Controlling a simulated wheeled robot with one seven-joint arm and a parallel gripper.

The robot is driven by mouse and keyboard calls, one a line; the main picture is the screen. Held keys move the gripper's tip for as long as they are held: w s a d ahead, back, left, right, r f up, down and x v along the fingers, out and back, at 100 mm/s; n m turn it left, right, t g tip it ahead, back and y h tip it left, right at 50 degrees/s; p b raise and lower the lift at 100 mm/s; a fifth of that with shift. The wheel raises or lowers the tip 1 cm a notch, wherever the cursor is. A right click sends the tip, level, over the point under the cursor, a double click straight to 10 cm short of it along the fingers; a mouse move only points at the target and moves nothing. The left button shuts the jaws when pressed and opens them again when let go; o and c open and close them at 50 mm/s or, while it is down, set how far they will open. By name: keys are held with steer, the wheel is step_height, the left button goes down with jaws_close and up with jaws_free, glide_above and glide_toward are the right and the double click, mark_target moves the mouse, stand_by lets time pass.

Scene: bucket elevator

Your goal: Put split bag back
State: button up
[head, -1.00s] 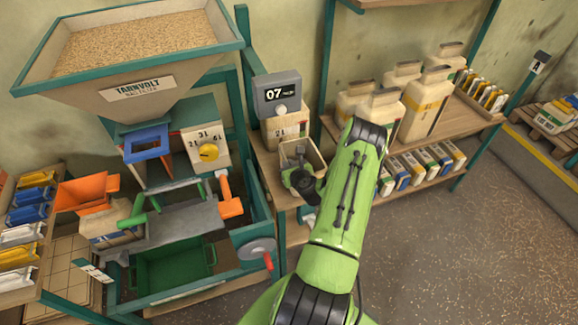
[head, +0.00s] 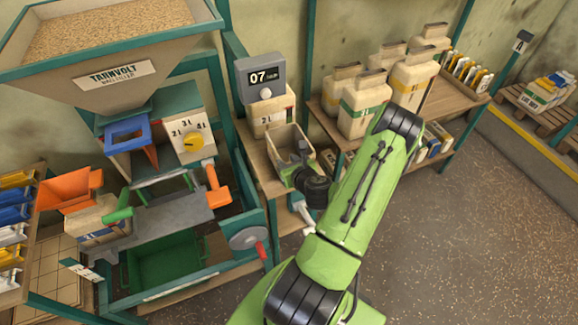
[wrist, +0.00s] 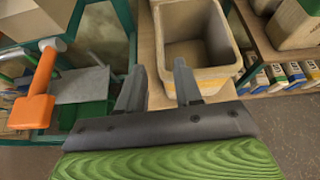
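My gripper (wrist: 158,85) is open, with two dark fingers apart and nothing between them. In the head view it is partly hidden by my wrist, at the near side of a tan open bin (head: 276,148). The wrist view shows this bin (wrist: 226,72) just beyond the fingertips, with no contents visible inside. Several large bags stand on the right shelf, among them a green-banded bag (head: 364,108) and a yellow-banded bag (head: 412,80). Another bag (head: 92,216) sits under an orange funnel at the left. I cannot tell which bag is split.
A hopper (head: 115,72) full of grain stands over a teal frame with a green bin (head: 165,262). A scale with a display (head: 264,77) reading 07 is behind the tan bin. More bags lie on a pallet (head: 510,97) at far right. The floor (head: 470,230) at right is clear.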

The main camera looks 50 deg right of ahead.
steer(key=w+a+r+n+g+y, duration=0.1)
steer(key=w+a+r+n+y, duration=0.25)
steer(key=a+n, duration=0.45)
steer(key=w+a+r+n+y, duration=0.25)
steer(key=a+r+n, duration=0.25)
steer(key=a+n, duration=0.35)
steer(key=w+a+r+n+g+y, duration=0.1)
steer(key=w+a+r+n+y, duration=0.2)
steer(key=a+n, duration=0.5)
steer(key=s+a+r+n+g+h, duration=0.1)
steer(key=s+a+r+n, duration=0.3)
steer(key=s+r+n, duration=0.2)
steer(key=s+a+r+n+g+h, duration=0.1)
steer(key=s+a+r+n+g, duration=0.1)
steer(key=s+a+r+n, duration=0.2)
steer(key=s+r+n, duration=0.3)
steer(key=s+n, duration=0.4)
steer(key=s, duration=0.2)
steer(key=shift+s+r+h, duration=0.25)
steer(key=shift+s+h, duration=0.05)
steer(key=shift+s, duration=0.05)
